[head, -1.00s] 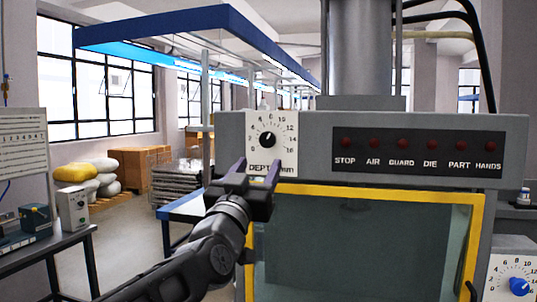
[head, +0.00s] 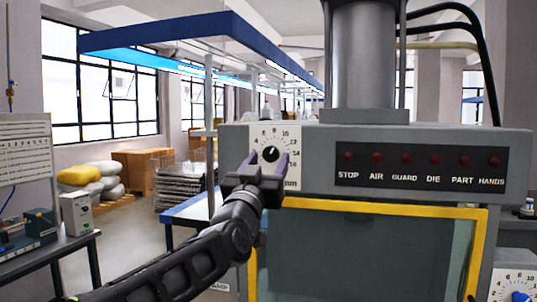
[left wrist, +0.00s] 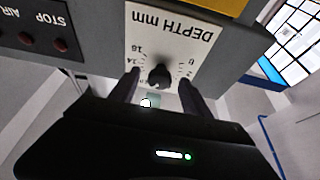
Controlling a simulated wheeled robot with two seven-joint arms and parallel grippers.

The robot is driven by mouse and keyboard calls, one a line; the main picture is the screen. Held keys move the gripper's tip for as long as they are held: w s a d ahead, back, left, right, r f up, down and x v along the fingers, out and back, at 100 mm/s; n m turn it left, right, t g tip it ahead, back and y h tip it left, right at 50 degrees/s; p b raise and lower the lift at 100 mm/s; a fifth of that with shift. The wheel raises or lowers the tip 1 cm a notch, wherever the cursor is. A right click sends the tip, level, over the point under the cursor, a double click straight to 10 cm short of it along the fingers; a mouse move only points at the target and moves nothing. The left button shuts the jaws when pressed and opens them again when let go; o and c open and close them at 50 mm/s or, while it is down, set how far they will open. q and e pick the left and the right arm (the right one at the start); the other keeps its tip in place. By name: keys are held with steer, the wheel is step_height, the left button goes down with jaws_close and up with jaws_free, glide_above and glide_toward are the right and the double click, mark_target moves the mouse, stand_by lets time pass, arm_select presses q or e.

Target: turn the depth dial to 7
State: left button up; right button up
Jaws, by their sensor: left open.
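The depth dial (head: 271,154) is a black round knob with a white pointer mark on a white scale plate at the machine's upper left. The mark points up and slightly right, near the top numbers; its exact value is too small to read. My left gripper (head: 268,164) is open just in front of the dial, its fingers either side of the knob's lower part. In the left wrist view the plate is upside down, and the knob (left wrist: 159,76) shows between the fingertips, with gaps both sides. The gripper hides the plate's lower lettering in the head view. My right gripper is out of view.
The lamp panel (head: 420,172) is right of the plate on the grey machine. A yellow-framed guard window (head: 365,250) lies below. A second dial, blue (head: 521,297), is at lower right. A bench (head: 85,242) stands at far left.

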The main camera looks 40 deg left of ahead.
arm_select(q)
steer(key=shift+w+a+r, duration=0.15)
steer(key=shift+w, duration=0.2)
steer(key=shift+c, duration=0.5)
jaws_close()
